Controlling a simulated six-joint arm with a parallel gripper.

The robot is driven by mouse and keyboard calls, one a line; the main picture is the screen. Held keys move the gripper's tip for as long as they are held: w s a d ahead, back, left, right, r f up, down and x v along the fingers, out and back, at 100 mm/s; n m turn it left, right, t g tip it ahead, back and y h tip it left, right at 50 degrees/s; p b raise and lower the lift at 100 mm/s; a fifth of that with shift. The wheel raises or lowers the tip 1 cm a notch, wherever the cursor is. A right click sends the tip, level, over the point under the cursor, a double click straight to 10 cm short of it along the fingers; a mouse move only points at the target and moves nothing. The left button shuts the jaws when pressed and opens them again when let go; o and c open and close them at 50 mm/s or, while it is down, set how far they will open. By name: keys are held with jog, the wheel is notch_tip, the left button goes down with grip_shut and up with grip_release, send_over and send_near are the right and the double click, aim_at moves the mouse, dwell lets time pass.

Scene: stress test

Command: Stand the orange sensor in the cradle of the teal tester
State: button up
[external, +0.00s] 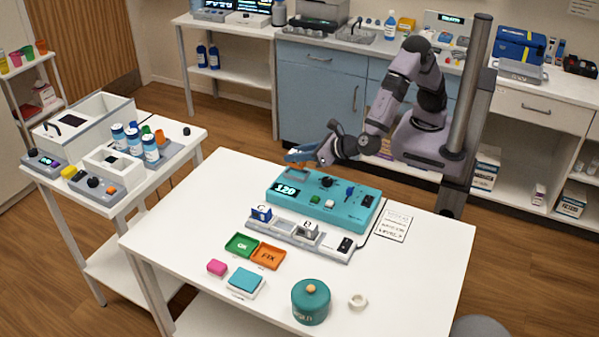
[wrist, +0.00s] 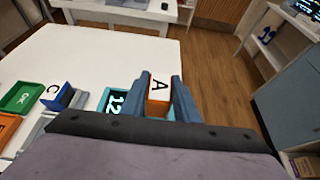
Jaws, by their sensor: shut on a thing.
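The orange sensor, with a white face marked A, shows in the wrist view (wrist: 158,90) between the two fingers of my gripper (wrist: 159,98). In the external view my gripper (external: 303,157) is above the back left of the teal tester (external: 345,212), with a bit of orange just under it. My gripper is shut on the sensor. The tester has a lit display reading 120, a black knob and a blue switch. Its display also shows in the wrist view (wrist: 115,102).
A grey rack (external: 290,239) in front of the tester holds a blue block C (external: 261,213) and a grey block E (external: 308,230). A green OK tray (external: 241,245), an orange FIX tray (external: 267,256) and a teal pot (external: 311,301) stand nearer the front. The table's left side is clear.

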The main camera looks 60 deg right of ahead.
aim_at(297, 164)
jog(key=shift+f, duration=1.85)
jog(key=shift+f, duration=0.1)
jog(key=shift+f, duration=0.15)
jog(key=o, duration=1.1)
jog(key=shift+r, duration=0.3)
jog(key=b+v, duration=0.1)
jog(key=v, duration=1.1)
jog(key=shift+f, duration=0.1)
